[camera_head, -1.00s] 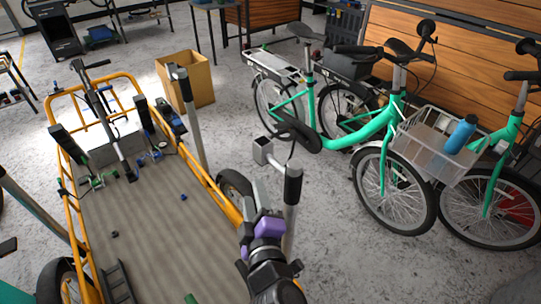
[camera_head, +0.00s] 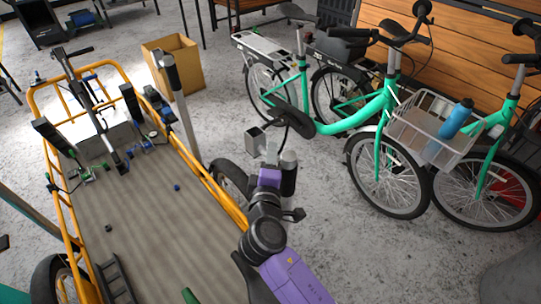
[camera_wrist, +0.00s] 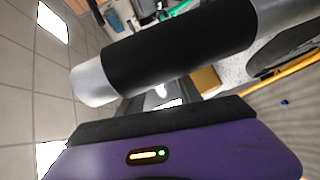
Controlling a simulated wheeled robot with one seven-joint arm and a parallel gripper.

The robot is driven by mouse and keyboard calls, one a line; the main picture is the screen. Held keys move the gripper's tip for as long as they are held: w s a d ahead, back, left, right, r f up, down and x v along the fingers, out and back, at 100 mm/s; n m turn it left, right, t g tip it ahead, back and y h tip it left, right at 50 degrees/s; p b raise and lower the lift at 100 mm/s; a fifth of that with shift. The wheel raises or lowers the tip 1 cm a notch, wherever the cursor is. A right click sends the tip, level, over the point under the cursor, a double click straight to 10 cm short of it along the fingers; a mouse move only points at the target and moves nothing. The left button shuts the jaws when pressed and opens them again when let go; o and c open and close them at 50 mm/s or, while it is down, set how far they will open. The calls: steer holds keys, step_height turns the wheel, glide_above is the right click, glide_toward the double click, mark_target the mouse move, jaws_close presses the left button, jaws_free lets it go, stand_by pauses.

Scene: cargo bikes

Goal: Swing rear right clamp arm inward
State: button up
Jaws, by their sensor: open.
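The near right clamp arm has an upright grey post with a black grip (camera_head: 288,178). A square grey block (camera_head: 255,141) shows just left of it, outside the yellow cargo-bike frame. My gripper (camera_head: 270,158) is open beside the grip, on its left in the head view. My wrist hides the lower post. In the wrist view the black grip (camera_wrist: 180,55), with silver ends, lies slantwise across the picture, very close, beyond my purple gripper body. The fingertips are not clear, and I cannot tell whether they touch the grip.
The yellow-framed cargo bed (camera_head: 150,225) lies left, with small parts on it. Another grey post (camera_head: 180,100) stands farther along its right side. Green bikes (camera_head: 365,120) stand at right, one with a white basket (camera_head: 425,135). A cardboard box (camera_head: 175,65) is behind.

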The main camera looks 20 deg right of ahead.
steer(key=shift+w+d, duration=0.15)
steer(key=shift+w, duration=0.1)
jaws_close()
steer(key=shift+f, duration=0.1)
stand_by(1.2)
